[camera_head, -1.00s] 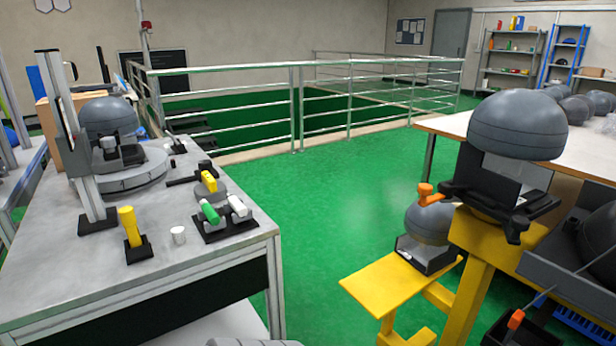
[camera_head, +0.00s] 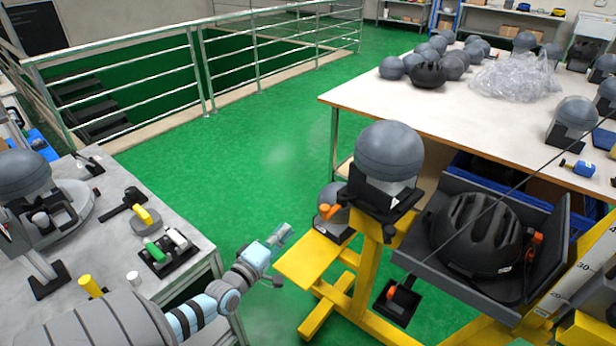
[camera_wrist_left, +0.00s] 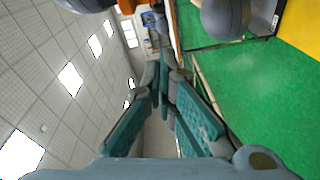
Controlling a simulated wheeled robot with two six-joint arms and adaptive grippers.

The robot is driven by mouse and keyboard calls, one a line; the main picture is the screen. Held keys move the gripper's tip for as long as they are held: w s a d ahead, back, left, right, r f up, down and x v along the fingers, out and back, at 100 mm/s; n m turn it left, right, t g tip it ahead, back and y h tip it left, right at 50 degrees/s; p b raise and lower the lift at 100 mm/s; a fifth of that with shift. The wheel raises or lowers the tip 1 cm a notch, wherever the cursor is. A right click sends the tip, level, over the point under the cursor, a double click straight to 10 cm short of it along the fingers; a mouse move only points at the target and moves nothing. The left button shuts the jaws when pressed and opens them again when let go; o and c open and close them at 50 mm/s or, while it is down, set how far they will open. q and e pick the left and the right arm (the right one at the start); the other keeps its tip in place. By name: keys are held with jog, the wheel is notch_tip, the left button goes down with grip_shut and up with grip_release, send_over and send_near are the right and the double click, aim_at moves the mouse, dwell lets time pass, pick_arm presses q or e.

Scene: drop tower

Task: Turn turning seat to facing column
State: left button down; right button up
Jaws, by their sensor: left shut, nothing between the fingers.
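The seat I take for the turning seat is a black bracket (camera_head: 372,205) on a yellow post. It carries a grey headform (camera_head: 390,150), and an orange lever (camera_head: 324,212) shows at its left. The grey-and-pale-blue left gripper (camera_head: 280,238) reaches in from the lower left, shut and empty, left of the yellow stand and apart from the seat. In the left wrist view its teal-padded fingers (camera_wrist_left: 166,88) come together, with a grey headform (camera_wrist_left: 226,18) beyond. A column with a printed scale (camera_head: 578,278) stands at the right edge. My right gripper is not in view.
A yellow ledge (camera_head: 308,258) with a second headform sticks out beside the post. A grey tray (camera_head: 560,235) holds a black helmet (camera_head: 475,235) at right, with a thin cable across it. The left bench (camera_head: 110,230) holds tools. Green floor is clear between.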

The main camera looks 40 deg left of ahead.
pick_arm(q)
jog(key=w+a+r+n+b, duration=0.1)
jog(key=w+a+r+b, duration=0.2)
jog(key=w+b, duration=0.5)
jog(key=shift+t, duration=0.3)
jog(key=d+p, duration=0.1)
jog(key=p, duration=0.1)
jog(key=w+d+p, duration=0.1)
jog(key=d+p, duration=0.2)
jog(key=shift+w+r+p, duration=0.1)
jog(key=shift+w+p, duration=0.15)
jog(key=shift+p, duration=0.1)
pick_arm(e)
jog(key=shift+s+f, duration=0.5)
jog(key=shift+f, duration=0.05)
